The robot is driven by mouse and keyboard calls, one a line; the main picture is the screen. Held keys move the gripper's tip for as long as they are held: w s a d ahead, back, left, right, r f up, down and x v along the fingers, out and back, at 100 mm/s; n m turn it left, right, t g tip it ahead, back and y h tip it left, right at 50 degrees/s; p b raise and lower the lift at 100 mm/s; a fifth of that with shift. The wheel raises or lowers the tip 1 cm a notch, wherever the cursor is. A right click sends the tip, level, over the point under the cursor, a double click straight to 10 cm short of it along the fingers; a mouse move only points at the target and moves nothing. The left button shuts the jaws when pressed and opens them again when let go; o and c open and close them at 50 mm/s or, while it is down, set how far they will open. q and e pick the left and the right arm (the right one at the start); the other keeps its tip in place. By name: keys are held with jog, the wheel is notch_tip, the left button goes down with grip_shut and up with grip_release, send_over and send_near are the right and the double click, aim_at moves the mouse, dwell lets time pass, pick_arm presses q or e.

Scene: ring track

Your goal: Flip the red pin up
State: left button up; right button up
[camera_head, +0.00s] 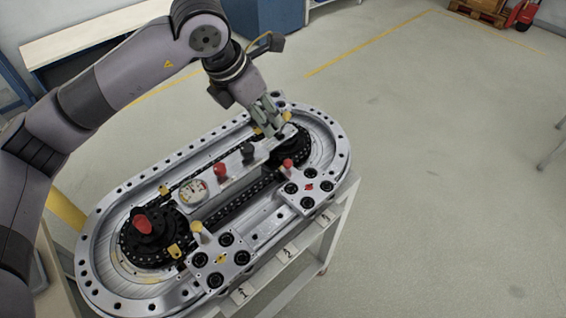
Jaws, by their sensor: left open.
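A thick red piece (142,223) lies tilted on the black left hub. A round red knob (220,170) stands on the central plate. A small red pin-like piece (287,164) is at the right, beside the right hub. I cannot tell for certain which is the red pin. My left gripper (272,118) points down over the track's far right part, near the right hub, farther back than the small red piece and apart from it. It is open and looks empty. My right gripper is out of view.
The central plate carries a gauge (192,191) and a black knob (247,150). A yellow knob (197,227) stands near the front block. The track rests on a light cart (300,262).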

pick_arm(q)
jog(key=f+b, duration=0.1)
jog(key=f, duration=0.1)
send_near(287, 162)
jog(key=p+x, duration=0.3)
jog(key=x, duration=0.4)
jog(key=shift+f+p, duration=0.2)
jog(key=shift+p, duration=0.15)
jog(key=shift+w+d+f, duration=0.15)
jog(key=shift+f, duration=0.3)
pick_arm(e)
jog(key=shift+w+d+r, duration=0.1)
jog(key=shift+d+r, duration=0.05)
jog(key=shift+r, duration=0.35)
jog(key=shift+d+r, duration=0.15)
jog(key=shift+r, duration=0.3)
pick_arm(q)
jog(key=c, duration=0.9)
grip_shut()
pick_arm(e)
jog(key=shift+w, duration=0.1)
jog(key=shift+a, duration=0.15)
